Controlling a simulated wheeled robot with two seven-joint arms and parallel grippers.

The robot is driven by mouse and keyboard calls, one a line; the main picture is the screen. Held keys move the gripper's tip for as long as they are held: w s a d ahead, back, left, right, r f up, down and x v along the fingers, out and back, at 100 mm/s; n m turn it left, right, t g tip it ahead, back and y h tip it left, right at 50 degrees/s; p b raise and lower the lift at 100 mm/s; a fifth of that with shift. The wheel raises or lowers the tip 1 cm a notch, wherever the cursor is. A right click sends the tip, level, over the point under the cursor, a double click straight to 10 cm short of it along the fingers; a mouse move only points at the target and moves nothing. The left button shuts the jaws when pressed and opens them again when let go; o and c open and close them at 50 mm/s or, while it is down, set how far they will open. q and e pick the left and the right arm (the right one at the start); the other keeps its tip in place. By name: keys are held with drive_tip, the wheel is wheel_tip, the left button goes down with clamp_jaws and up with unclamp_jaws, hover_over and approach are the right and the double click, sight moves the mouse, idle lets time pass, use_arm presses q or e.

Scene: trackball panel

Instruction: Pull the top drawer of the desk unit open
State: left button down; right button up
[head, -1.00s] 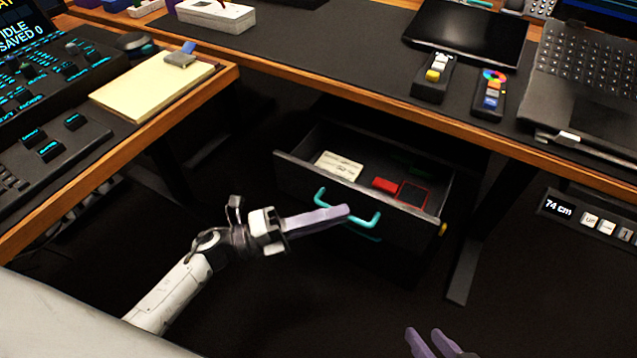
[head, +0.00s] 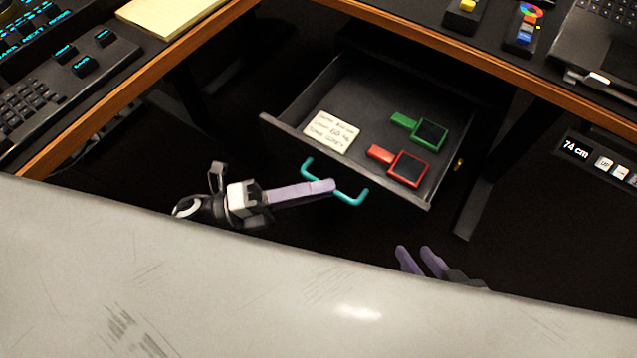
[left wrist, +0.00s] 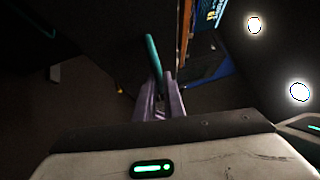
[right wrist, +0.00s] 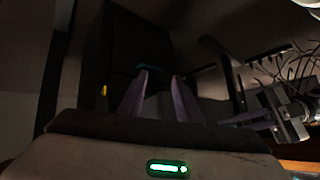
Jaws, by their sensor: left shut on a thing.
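The top drawer (head: 372,98) of the desk unit is pulled well out from under the desk in the head view, and its inside shows. Its teal handle (head: 350,198) is on the front panel and shows in the left wrist view (left wrist: 153,52). My left gripper (head: 328,186) is shut on the handle; its purple fingers meet around it in the left wrist view (left wrist: 161,98). My right gripper (head: 420,255) hangs in front of the drawer, low and to the right. Its fingers are apart and empty in the right wrist view (right wrist: 158,98).
In the drawer lie a note card (head: 331,132), a green-framed item (head: 430,134) and a red-framed item (head: 408,168). The wooden desk edge (head: 480,57) runs above and behind. A keyboard (head: 35,110) is at the left. A height panel (head: 598,160) is at the right.

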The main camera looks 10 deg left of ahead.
use_arm(q)
drive_tip(key=c, duration=1.8)
unclamp_jaws()
drive_tip(key=shift+c, duration=0.2)
drive_tip(key=shift+a, duration=0.1)
drive_tip(key=v, duration=1)
